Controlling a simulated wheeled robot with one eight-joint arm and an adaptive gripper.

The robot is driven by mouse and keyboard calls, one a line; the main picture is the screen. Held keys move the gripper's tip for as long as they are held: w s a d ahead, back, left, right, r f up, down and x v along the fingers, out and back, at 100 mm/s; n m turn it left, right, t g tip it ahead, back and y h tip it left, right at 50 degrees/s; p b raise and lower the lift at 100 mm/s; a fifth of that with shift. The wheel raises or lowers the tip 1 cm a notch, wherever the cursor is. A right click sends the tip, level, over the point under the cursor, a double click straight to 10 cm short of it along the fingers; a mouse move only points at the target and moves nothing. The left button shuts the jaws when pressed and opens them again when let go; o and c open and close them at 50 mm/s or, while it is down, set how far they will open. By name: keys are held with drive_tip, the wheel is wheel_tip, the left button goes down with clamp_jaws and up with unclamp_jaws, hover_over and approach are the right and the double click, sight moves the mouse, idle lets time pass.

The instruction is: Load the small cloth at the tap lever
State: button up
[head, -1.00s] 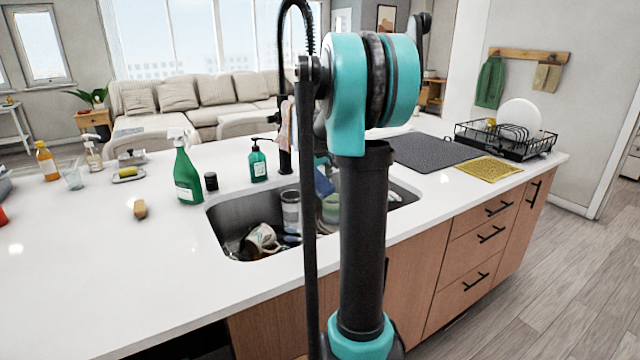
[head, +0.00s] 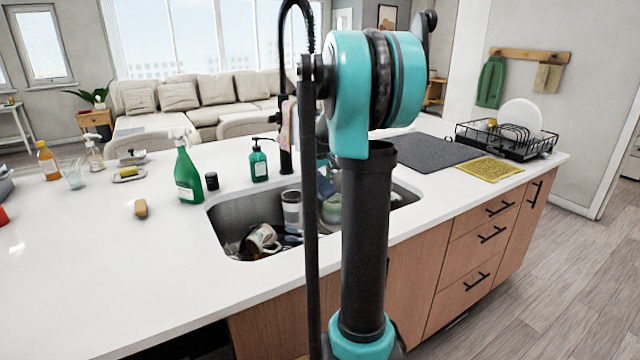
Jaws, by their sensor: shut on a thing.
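A small pinkish, patterned cloth (head: 286,124) hangs at the black tap (head: 285,162), beside its upright post behind the sink. The tap lever itself cannot be made out; the cloth covers that area or the arm blocks it. My gripper is hidden behind my own arm, which stands upright across the middle of the head view. I cannot see whether its fingers touch the cloth.
The sink (head: 232,222) holds a mug (head: 262,240), a cup and other dishes. A green spray bottle (head: 187,172) and soap dispenser (head: 258,162) stand left of the tap. A dark mat (head: 425,152) and dish rack (head: 530,147) lie right. The left counter front is clear.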

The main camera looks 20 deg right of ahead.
sight(322, 191)
drive_tip(key=shift+s+a, duration=0.3)
drive_tip(key=shift+s, duration=0.7)
drive_tip(key=shift+s+a, duration=0.35)
drive_tip(key=shift+s, duration=0.6)
drive_tip(key=shift+s+a, duration=0.3)
drive_tip(key=shift+s, duration=0.7)
drive_tip(key=s+a+r, duration=0.1)
drive_tip(key=s+r, duration=0.3)
drive_tip(key=shift+s+a, duration=0.25)
drive_tip(key=shift+s, duration=0.15)
